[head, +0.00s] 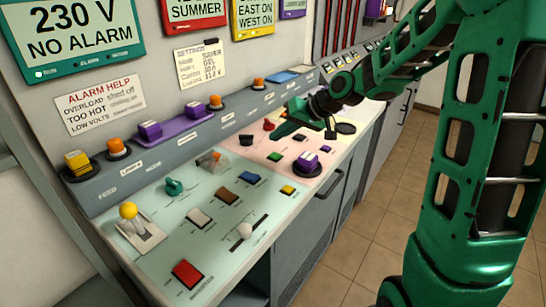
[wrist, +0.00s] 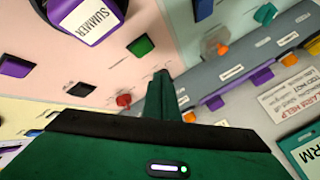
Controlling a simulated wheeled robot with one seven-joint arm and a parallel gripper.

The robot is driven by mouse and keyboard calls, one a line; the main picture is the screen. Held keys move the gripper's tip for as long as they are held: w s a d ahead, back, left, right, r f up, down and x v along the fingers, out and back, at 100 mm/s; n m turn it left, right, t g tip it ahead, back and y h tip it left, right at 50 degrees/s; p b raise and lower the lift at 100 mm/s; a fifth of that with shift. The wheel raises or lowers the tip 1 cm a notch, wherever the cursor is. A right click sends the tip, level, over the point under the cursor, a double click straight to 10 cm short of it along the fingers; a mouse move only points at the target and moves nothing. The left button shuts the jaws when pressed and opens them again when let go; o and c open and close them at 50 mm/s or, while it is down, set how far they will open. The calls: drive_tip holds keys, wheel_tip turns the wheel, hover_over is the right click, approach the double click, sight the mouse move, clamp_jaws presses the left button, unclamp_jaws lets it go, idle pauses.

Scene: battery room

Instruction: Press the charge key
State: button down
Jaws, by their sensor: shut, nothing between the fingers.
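The labels beside the keys are too small to read, so I cannot tell which one is the charge key. On the pink section of the panel (head: 225,146) are a green key (head: 274,156), dark keys (head: 299,138) and a purple key (head: 325,149). The green key also shows in the wrist view (wrist: 140,45), left of my fingertips. My gripper (head: 274,134) is shut and empty above the pink section, near the red knob (head: 268,125). In the wrist view its closed fingers (wrist: 162,76) point over the panel and hide part of it.
The pale green section holds a red key (head: 187,273), a yellow-knobbed lever (head: 128,211) and a white slider knob (head: 244,231). A raised ledge with orange and purple controls (head: 150,131) runs behind.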

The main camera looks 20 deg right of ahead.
sight(278, 156)
drive_tip(key=shift+f, duration=1.75)
drive_tip(key=shift+s+f, duration=0.1)
drive_tip(key=shift+f, duration=0.1)
idle(0.6)
drive_tip(key=shift+f, duration=0.2)
drive_tip(key=shift+f, duration=0.45)
idle(1.0)
drive_tip(key=shift+r, duration=0.9)
drive_tip(key=shift+r, duration=2.5)
